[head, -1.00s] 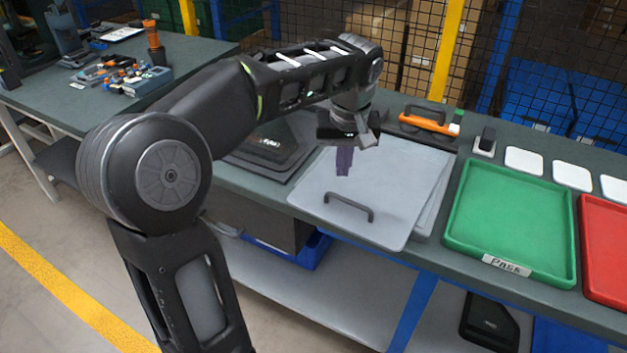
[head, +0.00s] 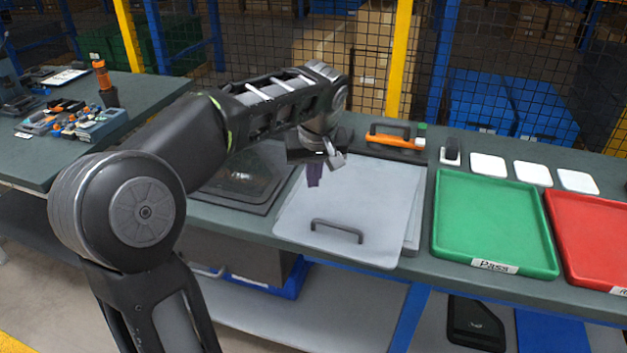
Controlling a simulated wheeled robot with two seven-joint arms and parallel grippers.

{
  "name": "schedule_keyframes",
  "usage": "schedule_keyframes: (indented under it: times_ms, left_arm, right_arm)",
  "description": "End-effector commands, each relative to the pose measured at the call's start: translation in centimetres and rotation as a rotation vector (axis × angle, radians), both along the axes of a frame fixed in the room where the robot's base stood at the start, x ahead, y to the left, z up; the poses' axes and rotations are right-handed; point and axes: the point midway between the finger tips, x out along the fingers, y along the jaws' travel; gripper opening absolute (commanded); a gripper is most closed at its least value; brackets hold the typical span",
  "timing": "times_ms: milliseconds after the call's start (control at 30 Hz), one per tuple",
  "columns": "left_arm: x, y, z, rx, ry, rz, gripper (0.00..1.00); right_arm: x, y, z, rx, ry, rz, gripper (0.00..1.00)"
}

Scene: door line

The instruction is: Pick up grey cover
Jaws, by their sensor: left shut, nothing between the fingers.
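The grey cover (head: 375,211) is a flat light-grey panel with a dark bar handle (head: 337,231) near its front edge. It lies on the workbench, on top of another light-grey panel (head: 413,232) that shows along its right side. My left gripper (head: 313,178) is over the cover's back left part, pointing down, with its fingers shut and empty. It is behind the handle and apart from it. Whether the fingertips touch the cover I cannot tell. My right gripper is not in view.
A dark panel (head: 246,178) lies left of the cover. A green tray (head: 493,222) labelled Pass and a red tray (head: 597,235) stand to the right. Behind are an orange-handled tool (head: 396,140) and white squares (head: 488,165). A mesh fence closes the back.

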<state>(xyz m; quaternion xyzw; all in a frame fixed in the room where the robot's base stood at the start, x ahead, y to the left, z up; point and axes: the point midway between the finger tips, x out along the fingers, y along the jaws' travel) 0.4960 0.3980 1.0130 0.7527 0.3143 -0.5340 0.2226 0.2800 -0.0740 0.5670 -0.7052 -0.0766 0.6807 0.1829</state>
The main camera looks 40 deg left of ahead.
Motion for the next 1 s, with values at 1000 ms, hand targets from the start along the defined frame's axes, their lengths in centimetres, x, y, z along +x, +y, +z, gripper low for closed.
schedule_keyframes:
  times_ms: [1000]
  left_arm:
    - [-1.0, -1.0, -7.7, -0.001, -0.001, 0.0, 0.0]
  right_arm:
    - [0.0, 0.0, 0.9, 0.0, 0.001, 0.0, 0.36]
